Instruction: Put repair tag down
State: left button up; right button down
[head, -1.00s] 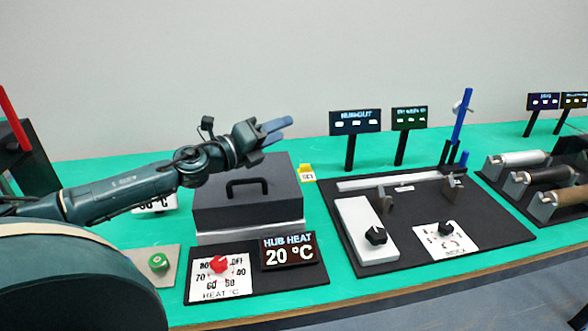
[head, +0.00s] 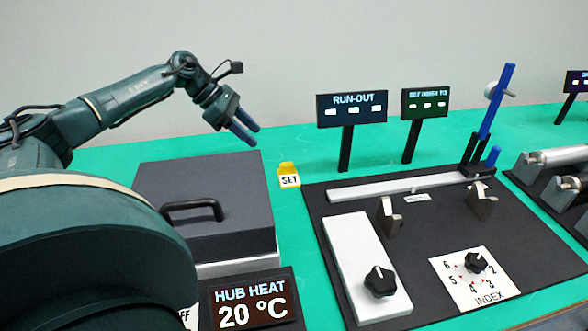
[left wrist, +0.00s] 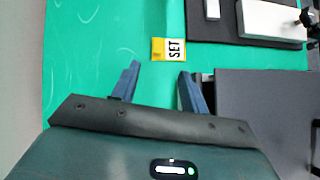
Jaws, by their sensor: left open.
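The repair tag may be the small yellow and white tag marked "SET" (head: 289,176); it rests on the green table between the grey box and the black fixture board. It also shows in the left wrist view (left wrist: 168,49), ahead of the fingertips and apart from them. My left gripper (head: 245,134) is open and empty, above the table behind the grey box, to the left of the tag. In the left wrist view its two blue fingers (left wrist: 160,83) are spread with only table between them. My right gripper is not in view.
The grey lidded box (head: 205,205) with a handle stands left of the tag, with the HUB HEAT display (head: 252,301) in front. The black fixture board (head: 440,235) lies to the right. The RUN-OUT sign (head: 352,107) stands behind. Green table (head: 285,150) behind the tag is clear.

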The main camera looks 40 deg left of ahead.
pick_arm(q)
send_near(288, 164)
jog(key=x, duration=0.2)
jog(key=shift+s+d+f+p, duration=0.1)
jog(key=shift+d+f+p, duration=0.15)
jog(key=shift+d+p, duration=0.1)
jog(key=shift+w+a+p+x, duration=0.1)
jog(key=shift+w+p+x, duration=0.05)
jog(key=shift+x, duration=1.35)
jog(key=shift+w+a+p+x, duration=0.15)
jog(key=shift+w+x, duration=0.05)
jog(key=shift+x, duration=1.3)
jog(key=shift+c, duration=0.3)
jog(key=shift+s, duration=0.1)
grip_shut()
